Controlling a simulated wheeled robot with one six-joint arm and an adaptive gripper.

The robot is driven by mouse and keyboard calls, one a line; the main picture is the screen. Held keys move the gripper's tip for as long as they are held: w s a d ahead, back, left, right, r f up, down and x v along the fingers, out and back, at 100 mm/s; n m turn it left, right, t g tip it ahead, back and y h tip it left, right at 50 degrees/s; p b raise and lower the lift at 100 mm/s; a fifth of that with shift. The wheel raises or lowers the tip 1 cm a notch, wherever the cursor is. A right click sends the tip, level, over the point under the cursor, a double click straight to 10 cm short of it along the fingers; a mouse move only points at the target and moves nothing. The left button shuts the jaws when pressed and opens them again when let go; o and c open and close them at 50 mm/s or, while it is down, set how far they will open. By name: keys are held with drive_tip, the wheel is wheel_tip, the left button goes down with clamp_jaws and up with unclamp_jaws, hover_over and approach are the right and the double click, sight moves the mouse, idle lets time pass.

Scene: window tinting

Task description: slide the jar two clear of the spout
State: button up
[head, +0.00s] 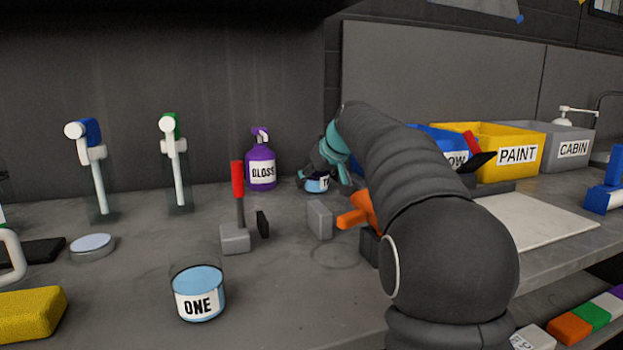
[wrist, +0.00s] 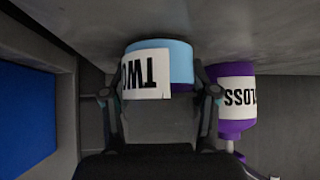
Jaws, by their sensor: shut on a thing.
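Jar two (head: 317,185), a clear jar with light blue contents and a white label, stands at the back of the bench; it also shows in the wrist view (wrist: 181,65), upside down. My gripper (head: 325,172) is shut on it, with one finger on each side in the wrist view (wrist: 161,98). The purple GLOSS bottle (head: 261,168) with a white spout on top (head: 261,134) stands just left of the jar. In the wrist view the bottle (wrist: 234,95) is close beside the right finger. My arm and gripper hide part of the jar.
Jar ONE (head: 199,302) stands at the front. A red-handled tool (head: 238,185) and an orange-handled tool (head: 357,212) stand mid-bench. The yellow PAINT bin (head: 490,140) and grey CABIN bin (head: 567,150) are at the right. Bare bench lies around jar ONE.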

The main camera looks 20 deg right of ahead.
drive_tip(key=o, duration=1.2)
drive_tip(key=shift+f, duration=0.1)
drive_tip(key=shift+o, duration=0.2)
drive_tip(key=v, duration=1.2)
